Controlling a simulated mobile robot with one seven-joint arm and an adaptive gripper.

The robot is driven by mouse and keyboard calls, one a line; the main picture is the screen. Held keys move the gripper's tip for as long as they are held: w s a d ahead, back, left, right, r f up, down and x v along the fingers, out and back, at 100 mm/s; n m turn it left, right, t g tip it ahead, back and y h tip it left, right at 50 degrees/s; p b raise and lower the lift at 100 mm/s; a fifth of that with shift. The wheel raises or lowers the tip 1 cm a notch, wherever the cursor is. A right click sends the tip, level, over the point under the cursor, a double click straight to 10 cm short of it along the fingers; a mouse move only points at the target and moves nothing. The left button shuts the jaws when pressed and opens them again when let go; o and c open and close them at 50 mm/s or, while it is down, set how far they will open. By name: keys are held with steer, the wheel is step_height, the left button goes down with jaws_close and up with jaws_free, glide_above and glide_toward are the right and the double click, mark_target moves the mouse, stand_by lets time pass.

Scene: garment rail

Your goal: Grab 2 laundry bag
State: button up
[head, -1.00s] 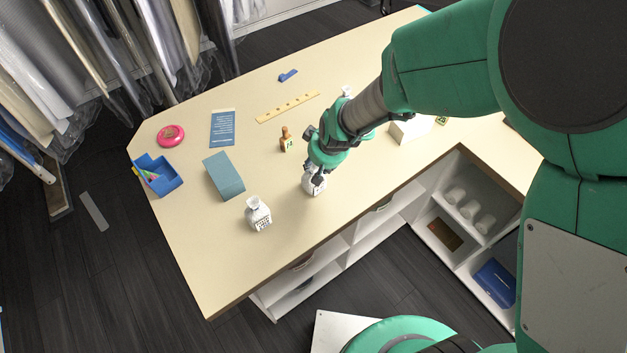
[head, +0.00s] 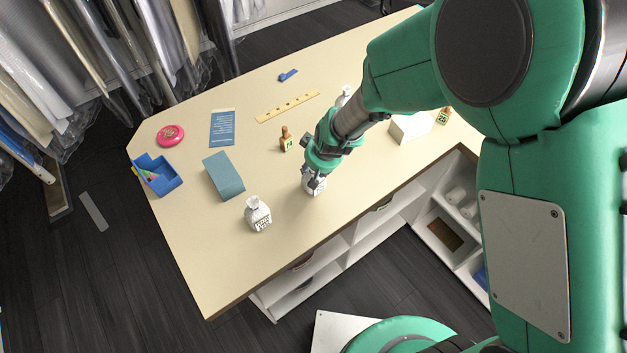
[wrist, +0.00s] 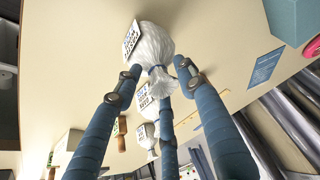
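A white laundry bag (head: 314,186) with a black-printed tag stands on the table beneath my gripper (head: 314,178). In the wrist view, a white bag (wrist: 157,45) with a tied neck sits between the blue fingers of my gripper (wrist: 158,70). The fingers are spread around its neck, with gaps visible. A second bag (head: 257,214) stands apart, to the left and nearer the table's front edge. A third white bag (head: 345,95) is partly hidden behind my arm. Other tagged white bags (wrist: 146,106) show beyond the fingers in the wrist view.
The table (head: 220,270) also holds a teal box (head: 223,175), a blue bin (head: 160,174), a pink round item (head: 170,136), a blue sheet (head: 222,128), a yellow ruler (head: 287,106), a wooden stamp (head: 286,140) and a white box (head: 410,128). Open shelves (head: 330,262) are below; hanging garments (head: 125,45) stand behind.

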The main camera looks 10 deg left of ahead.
steer(key=shift+c, duration=0.2)
stand_by(0.3)
jaws_close()
steer(key=shift+r, duration=0.9)
step_height(320, 180, up, 2)
steer(key=shift+s+r, duration=0.1)
steer(key=s+d, duration=0.3)
steer(key=s, duration=0.4)
steer(key=s+d+r, duration=0.1)
steer(key=s+d, duration=0.3)
steer(key=s, duration=0.3)
steer(key=shift+d+b, duration=0.25)
steer(key=shift+b, duration=0.15)
